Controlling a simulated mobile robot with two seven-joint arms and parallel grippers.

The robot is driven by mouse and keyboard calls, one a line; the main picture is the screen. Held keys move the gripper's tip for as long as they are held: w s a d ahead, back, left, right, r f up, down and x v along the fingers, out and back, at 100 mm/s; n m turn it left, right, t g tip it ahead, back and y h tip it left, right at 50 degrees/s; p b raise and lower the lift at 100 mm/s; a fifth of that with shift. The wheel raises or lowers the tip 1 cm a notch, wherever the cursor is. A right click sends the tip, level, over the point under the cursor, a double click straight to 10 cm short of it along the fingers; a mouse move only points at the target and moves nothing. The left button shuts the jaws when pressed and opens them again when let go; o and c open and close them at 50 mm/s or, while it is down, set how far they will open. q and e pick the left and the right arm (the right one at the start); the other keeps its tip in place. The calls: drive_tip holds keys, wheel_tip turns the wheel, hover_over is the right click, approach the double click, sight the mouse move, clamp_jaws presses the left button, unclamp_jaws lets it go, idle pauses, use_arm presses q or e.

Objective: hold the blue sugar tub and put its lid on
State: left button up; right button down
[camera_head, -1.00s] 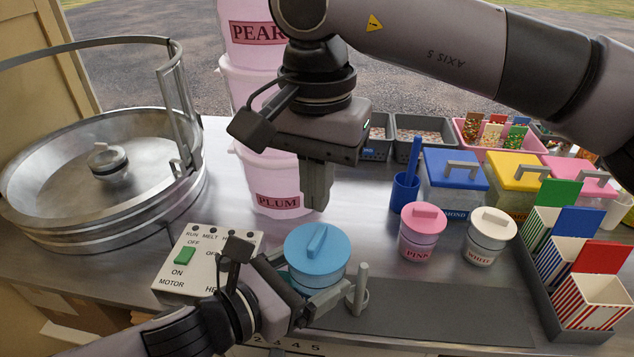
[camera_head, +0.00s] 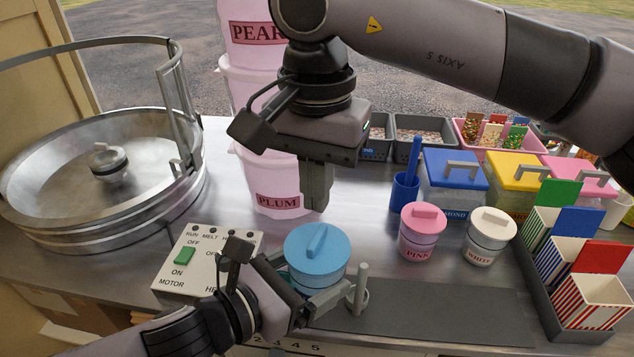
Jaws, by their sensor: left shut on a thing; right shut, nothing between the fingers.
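The blue sugar tub (camera_head: 312,284) stands upright at the front of the counter, at the left end of the dark mat. Its blue lid (camera_head: 318,248), with a raised bar handle, sits on top of it and looks level. My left gripper (camera_head: 325,299) is shut on the tub, low on its front side, and hides part of its wall. My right gripper (camera_head: 316,188) is shut and empty, pointing down in the air above and behind the lid, clear of it.
A pink tub (camera_head: 420,240) and a white tub (camera_head: 487,243) stand right of the blue one. The control panel (camera_head: 200,262) is close on the left, with the metal candyfloss bowl (camera_head: 100,190) behind. Stacked pink buckets (camera_head: 265,170) stand behind my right gripper.

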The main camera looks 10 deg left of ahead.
sight(317, 236)
use_arm(q)
drive_tip(key=shift+r, duration=0.2)
use_arm(e)
drive_tip(key=shift+f, duration=2.6)
drive_tip(key=shift+r, duration=2.65)
